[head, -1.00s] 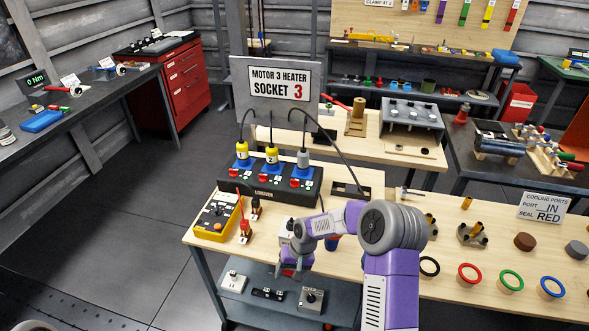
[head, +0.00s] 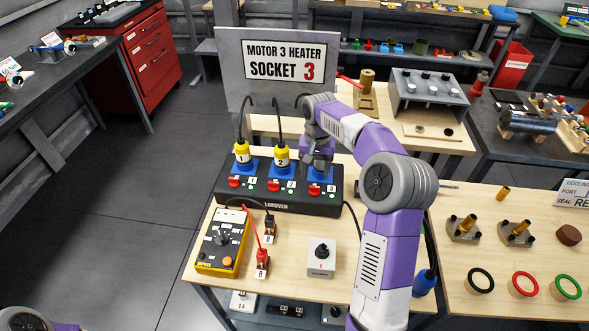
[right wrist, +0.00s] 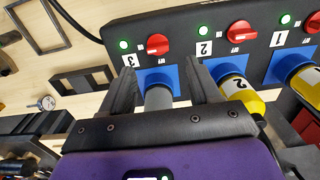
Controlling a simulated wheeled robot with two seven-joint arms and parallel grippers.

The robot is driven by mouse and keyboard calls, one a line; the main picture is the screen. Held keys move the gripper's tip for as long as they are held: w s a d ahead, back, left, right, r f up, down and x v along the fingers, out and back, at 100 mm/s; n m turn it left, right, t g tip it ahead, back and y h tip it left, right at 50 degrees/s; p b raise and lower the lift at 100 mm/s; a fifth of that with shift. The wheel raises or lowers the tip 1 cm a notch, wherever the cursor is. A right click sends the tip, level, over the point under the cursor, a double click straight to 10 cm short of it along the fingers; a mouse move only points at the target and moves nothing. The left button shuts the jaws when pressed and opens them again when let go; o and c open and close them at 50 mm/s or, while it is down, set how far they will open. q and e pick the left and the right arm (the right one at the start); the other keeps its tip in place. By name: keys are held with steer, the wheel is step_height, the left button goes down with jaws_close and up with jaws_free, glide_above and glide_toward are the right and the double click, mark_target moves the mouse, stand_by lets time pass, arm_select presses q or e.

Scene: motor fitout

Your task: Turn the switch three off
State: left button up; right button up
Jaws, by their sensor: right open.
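Switch three is a red knob (head: 314,190) on the black power box (head: 262,205), below socket 3. In the right wrist view the red knob (right wrist: 158,45) sits beside a lit green lamp (right wrist: 125,45) and the label 3. A grey plug (right wrist: 158,97) stands in the blue socket 3. My right gripper (head: 318,158) is over socket 3 and hides most of that plug in the head view. In the right wrist view my right gripper (right wrist: 160,72) is open, one finger on each side of the grey plug, short of the knob. My left gripper is out of view.
Yellow plugs stand in socket 1 (head: 242,152) and socket 2 (head: 282,157), close to my right gripper. Their red knobs also have lit green lamps. A sign (head: 283,62) stands behind. A yellow meter (head: 223,243) and a grey switch box (head: 321,257) lie in front.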

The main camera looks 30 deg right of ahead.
mark_target(315, 187)
steer(key=f, duration=0.3)
steer(key=f+b, duration=0.1)
steer(key=f, duration=0.2)
steer(key=shift+s+d, duration=0.15)
steer(key=shift+s, duration=0.05)
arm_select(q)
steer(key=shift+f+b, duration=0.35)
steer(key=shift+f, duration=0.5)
arm_select(e)
steer(key=shift+f, duration=0.45)
steer(key=c, duration=1)
steer(key=shift+c, duration=0.2)
